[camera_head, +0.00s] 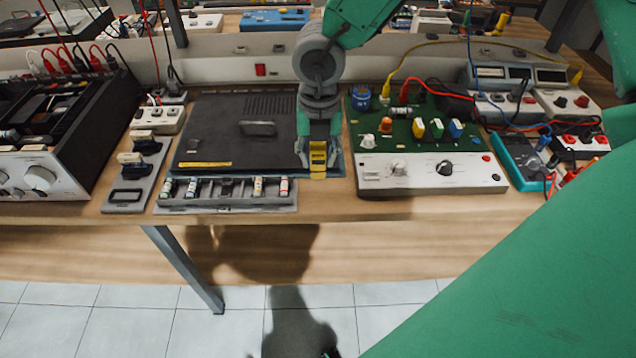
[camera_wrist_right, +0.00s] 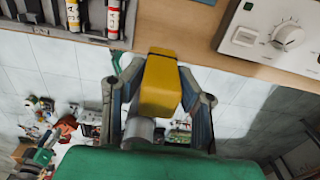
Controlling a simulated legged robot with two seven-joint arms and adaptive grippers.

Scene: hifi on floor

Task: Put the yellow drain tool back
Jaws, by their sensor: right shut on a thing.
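The yellow drain tool (camera_head: 318,160) is a small yellow block-like piece in the head view. My right gripper (camera_head: 319,148) is shut on it, near the front right corner of the black panel on the bench. In the right wrist view, the yellow drain tool (camera_wrist_right: 161,84) sits between the two fingers of my right gripper (camera_wrist_right: 160,95). Part of the tool is hidden by the gripper. My left gripper is not in view.
A grey tray (camera_head: 225,207) with several small cylinders lies left of the gripper. A green circuit board unit (camera_head: 430,160) stands close on the right. A grey holder (camera_head: 125,198) with black-handled parts lies further left. Bare wood shows along the bench's front edge.

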